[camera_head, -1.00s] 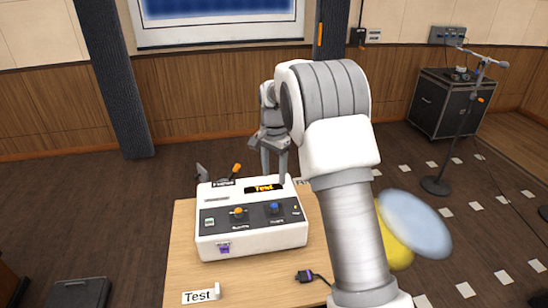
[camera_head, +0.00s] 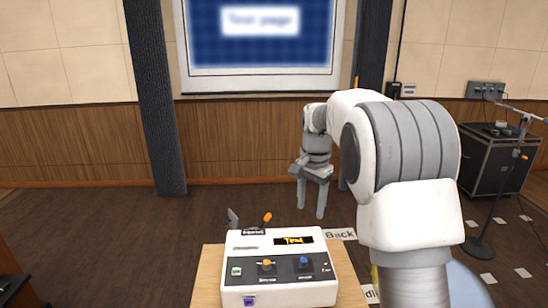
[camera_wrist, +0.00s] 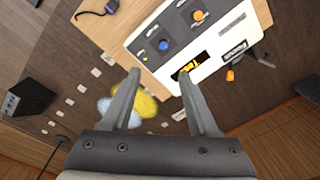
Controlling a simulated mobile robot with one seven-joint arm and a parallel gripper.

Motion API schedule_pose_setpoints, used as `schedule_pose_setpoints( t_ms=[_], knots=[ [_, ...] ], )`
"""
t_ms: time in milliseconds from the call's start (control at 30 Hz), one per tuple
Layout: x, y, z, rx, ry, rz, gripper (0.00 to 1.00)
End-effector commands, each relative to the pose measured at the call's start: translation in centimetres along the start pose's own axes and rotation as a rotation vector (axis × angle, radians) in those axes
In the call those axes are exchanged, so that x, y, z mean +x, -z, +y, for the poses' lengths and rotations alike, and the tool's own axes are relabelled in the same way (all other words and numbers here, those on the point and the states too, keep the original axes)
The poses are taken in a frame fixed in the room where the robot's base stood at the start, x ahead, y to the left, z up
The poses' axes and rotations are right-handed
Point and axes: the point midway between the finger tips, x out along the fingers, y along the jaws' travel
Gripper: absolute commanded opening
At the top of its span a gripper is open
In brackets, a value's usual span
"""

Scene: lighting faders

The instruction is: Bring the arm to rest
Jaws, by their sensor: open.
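My gripper (camera_head: 309,212) hangs in the air behind and above the white control box, its two fingers pointing down and apart with nothing between them. In the wrist view my gripper (camera_wrist: 160,75) is open and empty, with the box beyond the fingertips. The white control box (camera_head: 280,290) has a dark panel with an orange knob (camera_head: 266,263), a blue knob (camera_head: 305,262) and a small lit display (camera_head: 293,240). My arm covers the right part of the head view.
The box stands on a wooden table (camera_head: 208,275). A wall screen (camera_head: 258,45) reads "Test page". A black case (camera_head: 490,160) and a stand (camera_head: 492,215) are at the right. The floor behind the table is clear.

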Motion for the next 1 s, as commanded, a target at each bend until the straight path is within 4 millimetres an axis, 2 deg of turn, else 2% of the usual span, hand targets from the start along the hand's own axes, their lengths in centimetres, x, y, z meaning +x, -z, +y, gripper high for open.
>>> schedule_pose_setpoints(
  t_ms=[33,200,500,767,1000],
  knots=[
    [-1.7,-0.8,1.0,-0.029,0.020,0.014,0.60],
    [-5.7,-3.6,4.2,-0.147,0.070,0.058,0.60],
    [-10.0,-9.5,10.7,-0.357,0.136,0.156,0.60],
    [-10.9,-14.9,16.4,-0.541,0.172,0.260,0.60],
    [-9.5,-19.3,21.0,-0.701,0.179,0.362,0.60]
  ],
)
